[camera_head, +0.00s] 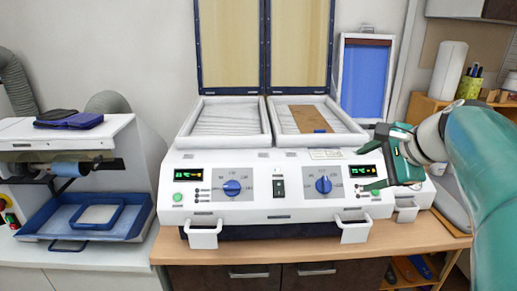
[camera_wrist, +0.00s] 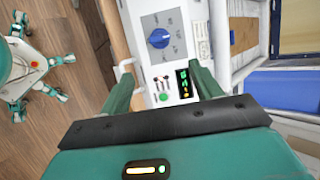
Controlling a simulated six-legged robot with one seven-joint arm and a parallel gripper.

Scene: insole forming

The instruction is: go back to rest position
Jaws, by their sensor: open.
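My gripper (camera_head: 370,169) is at the right front of the white forming machine (camera_head: 265,160), close to its right display and green button. Its jaws are open and nothing shows between them. In the wrist view, the two green fingers of my gripper (camera_wrist: 163,92) stand apart, with the machine's control panel (camera_wrist: 163,62) behind them. The right display is lit green in the wrist view (camera_wrist: 184,83), with a green button (camera_wrist: 163,97) beside it. I cannot tell whether a fingertip touches the panel. My green and white arm comes in from the right in the head view.
The machine's two lids (camera_head: 265,45) stand open; a brown sheet (camera_head: 300,118) lies in the right bay. A blue-windowed frame (camera_head: 365,78) stands behind at right. A paper roll (camera_head: 449,70) and pen holder (camera_head: 470,83) are at the far right. Another machine (camera_head: 70,170) stands left.

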